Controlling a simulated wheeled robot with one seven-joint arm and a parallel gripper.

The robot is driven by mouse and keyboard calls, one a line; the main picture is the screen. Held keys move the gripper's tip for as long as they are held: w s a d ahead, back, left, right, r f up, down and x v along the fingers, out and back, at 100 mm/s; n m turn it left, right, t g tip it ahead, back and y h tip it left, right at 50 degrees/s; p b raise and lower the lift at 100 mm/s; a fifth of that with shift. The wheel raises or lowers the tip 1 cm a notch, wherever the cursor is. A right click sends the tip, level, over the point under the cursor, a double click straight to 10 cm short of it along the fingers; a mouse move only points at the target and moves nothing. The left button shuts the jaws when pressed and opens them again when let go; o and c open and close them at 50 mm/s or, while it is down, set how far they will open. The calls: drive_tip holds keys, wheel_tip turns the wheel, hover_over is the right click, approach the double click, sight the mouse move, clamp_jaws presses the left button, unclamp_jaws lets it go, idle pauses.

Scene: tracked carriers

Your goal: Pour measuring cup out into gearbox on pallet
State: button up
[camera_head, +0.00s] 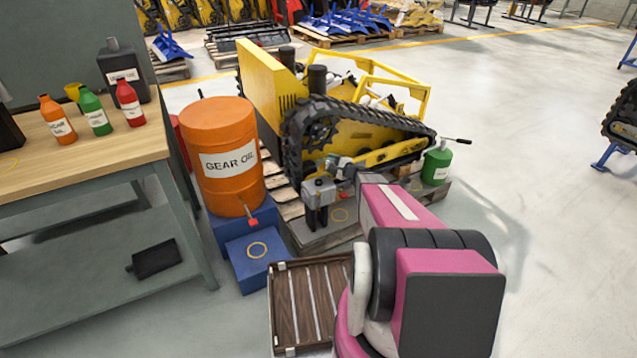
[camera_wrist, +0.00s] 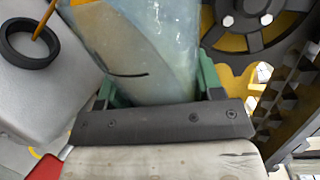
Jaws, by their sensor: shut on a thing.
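The measuring cup (camera_wrist: 150,50) is a translucent, pale bluish vessel with a dark curved mark on its side. My gripper (camera_wrist: 158,86) is shut on it, with a green finger pad at each side. The cup's rim and contents are not clear, and I cannot tell its tilt. A grey casing (camera_wrist: 45,100) that looks like the gearbox lies left of the cup in the wrist view, with a black ring opening (camera_wrist: 28,62) and a thin orange rod in it. In the head view the grey gearbox (camera_head: 319,190) stands on the pallet (camera_head: 305,237), beside my gripper (camera_head: 345,168).
A yellow tracked carrier (camera_head: 375,132) stands close behind the gearbox. An orange gear oil drum (camera_head: 215,140) on a blue stand is at left. A green can (camera_head: 436,165) stands at right. A workbench (camera_head: 110,155) with bottles is far left.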

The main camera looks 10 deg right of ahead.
drive_tip(key=shift+f+n, duration=0.2)
drive_tip(key=shift+n, duration=0.2)
idle(1.9)
drive_tip(key=shift+a+f+n+h, duration=0.1)
drive_tip(key=shift+n+h, duration=0.2)
drive_tip(key=shift+n, duration=0.4)
idle(3.7)
drive_tip(key=shift+s+r+n, duration=0.1)
drive_tip(key=shift+r+n, duration=0.1)
drive_tip(key=shift+n, duration=0.1)
idle(1.0)
